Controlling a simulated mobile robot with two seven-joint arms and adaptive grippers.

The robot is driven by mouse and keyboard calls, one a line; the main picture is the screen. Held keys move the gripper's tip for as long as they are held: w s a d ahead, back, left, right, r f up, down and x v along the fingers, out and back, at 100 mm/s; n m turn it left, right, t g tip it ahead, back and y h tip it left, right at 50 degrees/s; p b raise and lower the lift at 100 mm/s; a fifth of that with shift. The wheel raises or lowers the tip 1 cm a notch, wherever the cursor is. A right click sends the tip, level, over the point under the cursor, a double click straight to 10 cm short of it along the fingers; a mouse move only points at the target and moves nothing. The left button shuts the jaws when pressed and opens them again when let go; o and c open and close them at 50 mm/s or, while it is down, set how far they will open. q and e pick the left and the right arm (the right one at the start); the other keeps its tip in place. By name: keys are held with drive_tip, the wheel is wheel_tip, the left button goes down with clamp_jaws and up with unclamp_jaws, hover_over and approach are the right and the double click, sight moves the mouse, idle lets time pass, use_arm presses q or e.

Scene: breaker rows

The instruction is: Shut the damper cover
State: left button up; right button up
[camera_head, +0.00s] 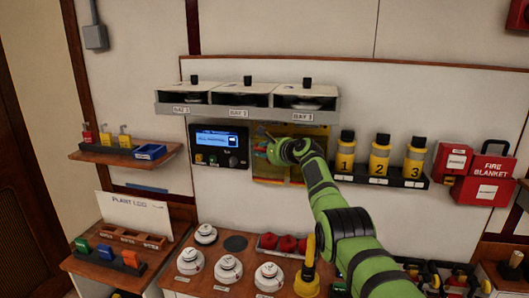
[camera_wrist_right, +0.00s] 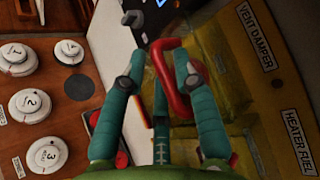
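A yellow panel (camera_head: 318,143) is on the wall below the bay shelf, mostly behind my right gripper (camera_head: 268,150). In the right wrist view the panel (camera_wrist_right: 262,100) carries labels "VENT DAMPER" (camera_wrist_right: 258,40) and "HEATER FUEL" (camera_wrist_right: 300,142). See-through yellow covers (camera_wrist_right: 222,52) show next to the labels; I cannot tell how far the damper cover stands open. A bent red handle (camera_wrist_right: 172,92) lies between the spread teal fingers of my right gripper (camera_wrist_right: 160,75). The fingers look open; whether they touch the handle is unclear. My left gripper is not in view.
A control box with a blue screen (camera_head: 219,146) is close left of the panel. The bay shelf (camera_head: 245,111) hangs just above. Numbered yellow bottles (camera_head: 379,158) stand on a rack to the right. White round detectors (camera_head: 228,268) sit on the counter below.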

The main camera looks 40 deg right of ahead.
drive_tip(key=shift+s+d, duration=0.1)
drive_tip(key=v, duration=1.2)
drive_tip(key=shift+r, duration=0.1)
